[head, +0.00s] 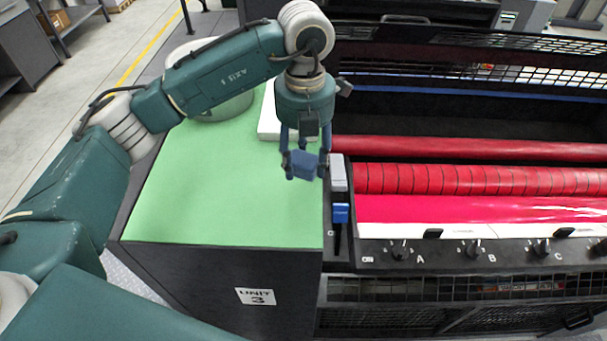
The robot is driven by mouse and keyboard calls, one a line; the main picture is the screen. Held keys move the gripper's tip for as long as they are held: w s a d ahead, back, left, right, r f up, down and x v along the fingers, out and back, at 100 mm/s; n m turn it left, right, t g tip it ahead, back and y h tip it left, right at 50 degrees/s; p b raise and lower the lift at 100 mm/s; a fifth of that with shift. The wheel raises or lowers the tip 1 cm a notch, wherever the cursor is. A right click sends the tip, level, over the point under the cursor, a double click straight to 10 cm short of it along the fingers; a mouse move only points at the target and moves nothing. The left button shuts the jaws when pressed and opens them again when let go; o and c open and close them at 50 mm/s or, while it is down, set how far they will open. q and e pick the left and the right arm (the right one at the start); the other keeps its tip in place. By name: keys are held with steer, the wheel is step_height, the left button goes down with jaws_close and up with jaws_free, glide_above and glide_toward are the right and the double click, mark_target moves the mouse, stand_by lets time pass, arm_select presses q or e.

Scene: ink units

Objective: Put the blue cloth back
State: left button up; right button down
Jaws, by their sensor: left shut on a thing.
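My left gripper (305,163) is shut on the blue cloth (303,168), a small folded-looking blue bundle between its fingertips. The gripper points down near the right edge of the green mat (220,200), close to the ink unit's left end. The cloth appears to be held above the surface, but the exact gap cannot be told. A white flat item (268,122) lies on the mat just behind the gripper, partly hidden by it. My right gripper is out of view.
A grey round container (222,107) stands at the mat's back, partly behind my arm. Right of the mat is the ink unit with red rollers (450,180), knobs (400,250) and a grey and blue lever (341,214). The mat's front and middle are clear.

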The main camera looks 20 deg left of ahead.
mark_target(305, 159)
arm_select(q)
steer(key=shift+s+f, duration=0.1)
steer(key=shift+f, duration=1)
step_height(305, 159, down, 4)
steer(key=shift+r+p, duration=0.1)
steer(key=shift+p, duration=0.7)
steer(key=shift+f+b, duration=0.3)
steer(key=shift+b, duration=0.05)
steer(key=o, duration=1.1)
steer(key=shift+r, duration=0.1)
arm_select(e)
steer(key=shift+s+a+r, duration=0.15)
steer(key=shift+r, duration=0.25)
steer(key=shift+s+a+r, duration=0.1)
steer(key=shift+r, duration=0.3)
arm_select(q)
steer(key=shift+r, duration=0.15)
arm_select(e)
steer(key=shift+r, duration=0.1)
arm_select(q)
step_height(305, 159, up, 11)
steer(key=b, duration=0.3)
steer(key=shift+r, duration=0.55)
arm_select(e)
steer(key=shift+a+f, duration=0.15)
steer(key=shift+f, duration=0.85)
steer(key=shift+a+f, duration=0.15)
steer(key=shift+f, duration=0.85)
